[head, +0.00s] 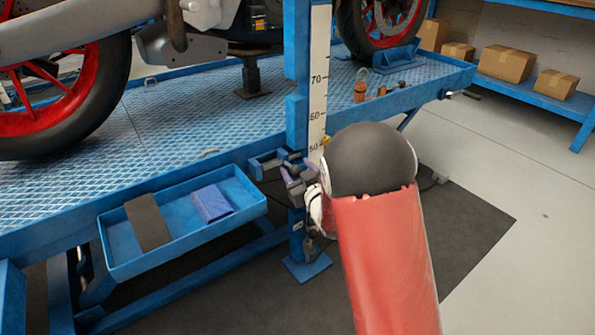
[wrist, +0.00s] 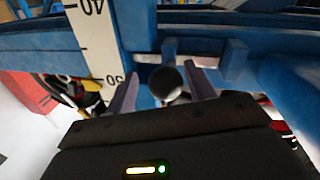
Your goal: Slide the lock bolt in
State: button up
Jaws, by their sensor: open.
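A dark round knob (wrist: 166,82), which looks like the end of the lock bolt, sits in front of the blue post in the wrist view. My gripper (wrist: 162,90) is open, with one finger on each side of the knob. There appears to be a gap on both sides; I cannot tell whether either finger touches it. In the head view my gripper (head: 294,172) is at the blue post (head: 297,110), beside a blue bracket (head: 265,162) on the lift's edge. The bolt itself is hidden there, and how far it is in does not show.
A white scale (head: 318,75) runs up the post. A blue tray (head: 180,255) with a dark strip and a purple block (head: 212,204) hangs left of my gripper. The lift deck (head: 200,115) carries a motorcycle. Open floor (head: 520,160) lies to the right.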

jog(key=v, duration=0.7)
jog(key=shift+s, duration=0.4)
jog(key=shift+d, duration=0.15)
jog(key=s+d+r+m+g+h+p, duration=0.4)
jog(key=s+d+r+h, duration=0.3)
jog(key=r, duration=0.4)
jog(key=s+d+r+m+g+p, duration=0.1)
jog(key=s+r+g+p, duration=0.1)
jog(key=s, duration=1)
jog(key=s+d+r+m+g+p, duration=0.1)
jog(key=s+r+g, duration=0.3)
jog(key=s, duration=0.8)
jog(key=shift+d+m+g+p, duration=0.4)
jog(key=shift+d+g+p, duration=0.1)
jog(key=shift+d+p, duration=0.1)
